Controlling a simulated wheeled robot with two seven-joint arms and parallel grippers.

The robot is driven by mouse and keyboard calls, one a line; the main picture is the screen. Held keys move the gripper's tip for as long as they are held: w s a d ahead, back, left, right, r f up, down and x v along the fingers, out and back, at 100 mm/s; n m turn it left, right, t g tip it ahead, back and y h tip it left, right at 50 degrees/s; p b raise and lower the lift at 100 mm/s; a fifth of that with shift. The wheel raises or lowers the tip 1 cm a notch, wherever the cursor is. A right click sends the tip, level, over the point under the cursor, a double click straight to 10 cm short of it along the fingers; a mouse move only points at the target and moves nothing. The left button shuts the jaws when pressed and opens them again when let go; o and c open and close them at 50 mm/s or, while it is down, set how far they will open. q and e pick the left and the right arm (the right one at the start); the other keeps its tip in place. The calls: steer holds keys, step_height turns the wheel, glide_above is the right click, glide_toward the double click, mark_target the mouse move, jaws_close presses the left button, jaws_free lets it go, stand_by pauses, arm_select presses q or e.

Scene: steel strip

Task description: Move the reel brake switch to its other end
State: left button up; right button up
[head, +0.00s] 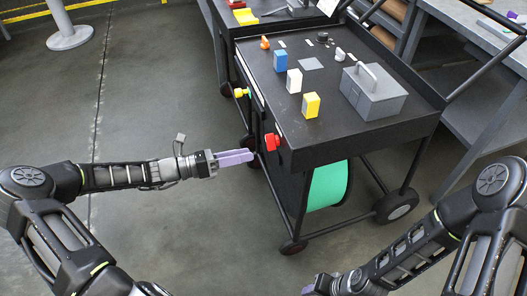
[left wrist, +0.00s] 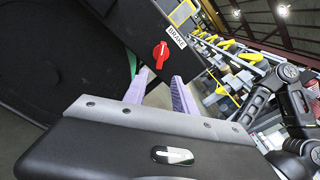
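The reel brake switch is a red knob (left wrist: 160,55) beside a white BRAKE label (left wrist: 176,37) on the dark side panel of the cart in the left wrist view. In the head view, a red part (head: 272,141) shows on the cart's left side. My left gripper (head: 250,157) has purple fingers pointing at that side, a little short of the red part. In the left wrist view its fingers (left wrist: 161,76) stand apart with nothing between them, and the knob lies just beyond their tips. My right gripper (head: 309,289) is partly cut off at the bottom edge.
The black cart top (head: 375,137) carries a grey toolbox (head: 373,95) and blue, white and yellow blocks. A green reel (head: 328,185) hangs below. A yellow-and-red part (head: 241,92) sticks out from the cart's left side.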

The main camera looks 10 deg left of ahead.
mark_target(272, 142)
arm_select(q)
steer(key=shift+w+a+r+n+t, duration=0.25)
steer(key=shift+a+r+n+t, duration=0.15)
steer(key=shift+a+r, duration=0.25)
steer(key=shift+f, duration=0.1)
steer(key=x, duration=0.7)
steer(key=shift+d, duration=0.35)
steer(key=shift+w, duration=0.15)
steer(key=shift+c, duration=0.4)
jaws_close()
